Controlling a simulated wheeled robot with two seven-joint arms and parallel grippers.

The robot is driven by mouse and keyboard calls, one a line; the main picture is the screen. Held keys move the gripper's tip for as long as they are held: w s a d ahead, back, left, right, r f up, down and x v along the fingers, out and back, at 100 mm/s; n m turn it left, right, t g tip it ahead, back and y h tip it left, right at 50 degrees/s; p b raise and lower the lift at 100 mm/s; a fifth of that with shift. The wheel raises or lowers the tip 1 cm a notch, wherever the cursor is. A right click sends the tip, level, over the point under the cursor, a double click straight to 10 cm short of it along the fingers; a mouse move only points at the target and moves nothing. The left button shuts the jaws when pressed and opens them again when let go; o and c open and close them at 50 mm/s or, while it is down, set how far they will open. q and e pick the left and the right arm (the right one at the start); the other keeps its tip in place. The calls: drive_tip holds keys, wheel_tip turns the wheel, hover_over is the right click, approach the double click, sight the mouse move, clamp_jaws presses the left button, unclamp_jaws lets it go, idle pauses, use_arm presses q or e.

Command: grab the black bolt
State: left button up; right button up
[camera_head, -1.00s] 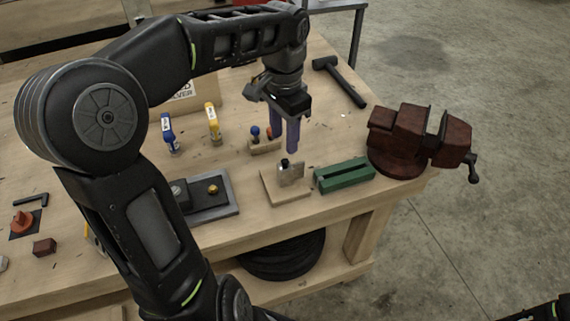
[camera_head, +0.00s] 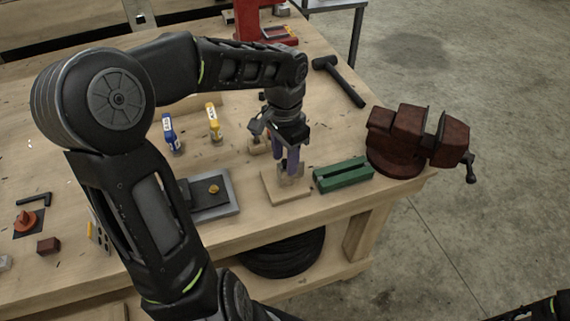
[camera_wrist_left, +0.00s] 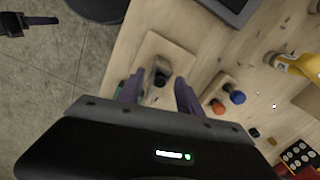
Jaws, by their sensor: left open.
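The black bolt (camera_wrist_left: 160,76) stands upright in a small grey metal holder on a wooden board (camera_head: 277,196) near the table's front edge. In the head view the bolt is hidden behind my fingers. My left gripper (camera_head: 285,166) points down over the board, its purple fingers low around the bolt. In the left wrist view my left gripper (camera_wrist_left: 158,88) is open, with one finger on each side of the bolt and gaps between. I cannot tell whether a finger touches the holder. Only a piece of my right arm shows at the lower right of the head view.
A green slotted block (camera_head: 343,175) stands close right of the board, with a red-brown vise (camera_head: 405,140) beyond it. A grey tray (camera_head: 222,205) lies to the left. A small wooden block with blue and orange-tipped pieces (camera_wrist_left: 220,93) is behind. A hammer (camera_head: 340,80) lies farther back.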

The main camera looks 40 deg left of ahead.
idle(0.5)
use_arm(q)
clamp_jaws()
idle(0.4)
